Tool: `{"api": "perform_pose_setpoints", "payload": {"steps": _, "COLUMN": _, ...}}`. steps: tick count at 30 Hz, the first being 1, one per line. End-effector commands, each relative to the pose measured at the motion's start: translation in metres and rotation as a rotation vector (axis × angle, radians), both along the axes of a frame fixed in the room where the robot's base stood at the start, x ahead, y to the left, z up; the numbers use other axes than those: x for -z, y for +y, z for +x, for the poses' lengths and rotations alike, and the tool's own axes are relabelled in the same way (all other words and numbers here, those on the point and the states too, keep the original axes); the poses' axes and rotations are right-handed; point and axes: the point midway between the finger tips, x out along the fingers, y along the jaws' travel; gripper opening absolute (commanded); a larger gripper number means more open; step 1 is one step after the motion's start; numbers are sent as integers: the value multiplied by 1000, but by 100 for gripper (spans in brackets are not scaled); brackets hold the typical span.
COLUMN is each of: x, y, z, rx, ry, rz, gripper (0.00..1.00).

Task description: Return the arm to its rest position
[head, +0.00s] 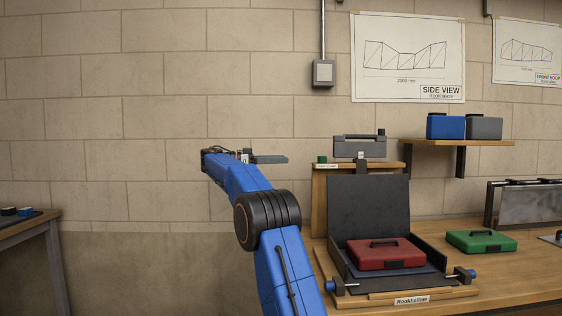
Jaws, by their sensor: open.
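My blue arm rises from the bottom of the head view, bends at a dark round joint and reaches up and to the left. My gripper (268,159) shows near the arm's far end as a grey finger pointing right, in front of the block wall. It is open and nothing shows in it. It is apart from the bench and the things on it. The far finger is mostly hidden.
To the right, a wooden bench (520,284) bears a dark open fixture (369,208) holding a red case (386,254). A green case (481,241) lies beside it. A wall shelf (459,142) holds blue and grey boxes. A table (28,233) stands left; between is clear.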

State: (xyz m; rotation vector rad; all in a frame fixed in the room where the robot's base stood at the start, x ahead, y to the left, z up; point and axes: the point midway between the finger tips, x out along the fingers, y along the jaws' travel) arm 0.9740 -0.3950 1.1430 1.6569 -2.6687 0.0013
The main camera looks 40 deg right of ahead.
Motion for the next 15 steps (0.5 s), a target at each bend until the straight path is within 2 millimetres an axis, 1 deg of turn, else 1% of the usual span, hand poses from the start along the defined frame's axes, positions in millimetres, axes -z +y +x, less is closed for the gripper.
{"api": "perform_pose_setpoints", "payload": {"steps": 11, "x": 0, "y": 0, "z": -1, "rx": -1, "ry": 1, "rz": 3, "gripper": 47}}
{"api": "perform_pose_setpoints", "payload": {"steps": 15, "x": -1, "y": 1, "z": -8, "rx": -24, "ry": 28, "rz": 44, "gripper": 47}}
